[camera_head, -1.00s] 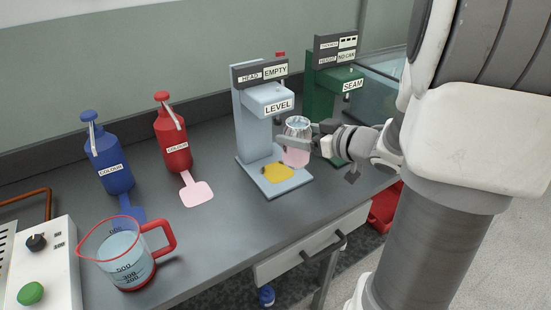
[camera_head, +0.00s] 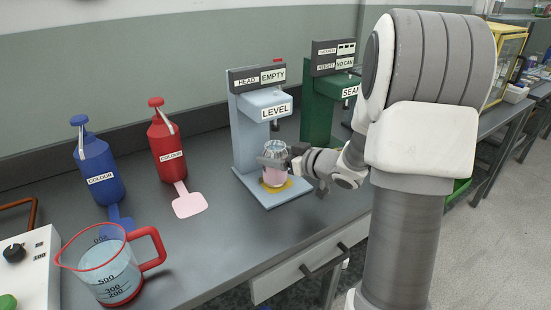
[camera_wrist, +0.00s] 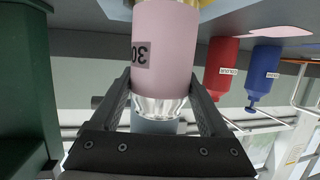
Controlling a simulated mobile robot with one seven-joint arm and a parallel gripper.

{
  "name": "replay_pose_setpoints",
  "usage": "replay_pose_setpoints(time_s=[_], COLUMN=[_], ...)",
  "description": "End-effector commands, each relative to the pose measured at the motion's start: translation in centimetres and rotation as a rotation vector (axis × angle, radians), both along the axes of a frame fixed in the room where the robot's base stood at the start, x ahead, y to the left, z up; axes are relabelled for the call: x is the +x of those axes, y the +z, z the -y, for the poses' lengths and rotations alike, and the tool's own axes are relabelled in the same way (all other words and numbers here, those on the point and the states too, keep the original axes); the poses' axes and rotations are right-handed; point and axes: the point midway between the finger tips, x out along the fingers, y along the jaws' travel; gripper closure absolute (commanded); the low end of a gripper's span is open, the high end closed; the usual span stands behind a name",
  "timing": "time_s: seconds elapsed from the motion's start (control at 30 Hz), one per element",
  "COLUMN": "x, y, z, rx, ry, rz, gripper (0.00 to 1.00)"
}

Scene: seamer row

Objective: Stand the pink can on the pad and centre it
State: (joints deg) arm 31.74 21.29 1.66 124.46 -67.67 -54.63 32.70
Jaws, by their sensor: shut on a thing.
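The pink can (camera_head: 275,173) is upright over the yellow pad (camera_head: 294,187) on the base of the grey-blue LEVEL machine (camera_head: 264,108). In the wrist view the can (camera_wrist: 165,45) appears upside down, with a "30" label, between the two dark fingers (camera_wrist: 163,92). The far side of the pad is hidden by the can. The machine's head reads EMPTY.
The green SEAM machine (camera_head: 322,105) stands close to the right. Red (camera_head: 168,148) and blue (camera_head: 95,168) COLOUR bottles and a measuring jug (camera_head: 108,268) stand to the left.

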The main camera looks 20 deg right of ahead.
Motion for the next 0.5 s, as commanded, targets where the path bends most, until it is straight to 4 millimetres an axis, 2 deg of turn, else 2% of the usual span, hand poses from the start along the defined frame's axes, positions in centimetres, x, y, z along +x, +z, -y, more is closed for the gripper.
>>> replay_pose_setpoints(time_s=[0.23, 0.27, 0.37, 0.5], x=[0.01, -0.02, -0.02, -0.02], y=[-0.24, -0.34, -0.27, -0.26], z=[0.01, 0.01, 0.01, 0.01], rx=[0.0, 0.0, -0.001, -0.001], ry=[0.0, 0.0, 0.0, 0.0], rz=[0.002, 0.0, 0.0, 0.0], gripper=[1.0, 0.19, 0.01, 0.0])
